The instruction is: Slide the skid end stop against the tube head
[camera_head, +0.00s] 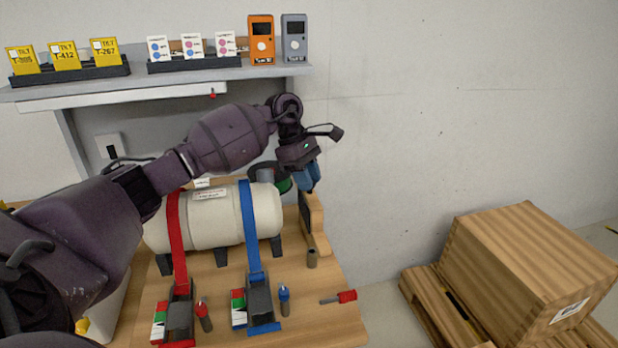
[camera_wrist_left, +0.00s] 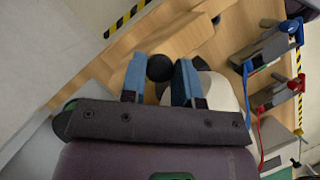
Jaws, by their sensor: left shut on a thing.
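The tube is a cream tank (camera_head: 215,222) lying on dark feet, with a red strap and a blue strap over it. The skid end stop (camera_head: 316,225) is an upright wooden piece with a dark pad, standing just right of the tube's right head; a narrow gap seems to show between them. My left gripper (camera_head: 308,178) reaches over the tube to the stop's upper end. In the left wrist view its blue fingers (camera_wrist_left: 159,80) are shut on a dark round knob (camera_wrist_left: 160,67), seemingly the stop's. My right gripper is not in view.
Red (camera_head: 178,318) and blue (camera_head: 260,302) strap ratchets lie in front of the tube. A short peg (camera_head: 312,258) and a red-handled pin (camera_head: 340,297) are at the table's right. A shelf (camera_head: 160,80) hangs behind. A wooden crate (camera_head: 530,270) stands at right.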

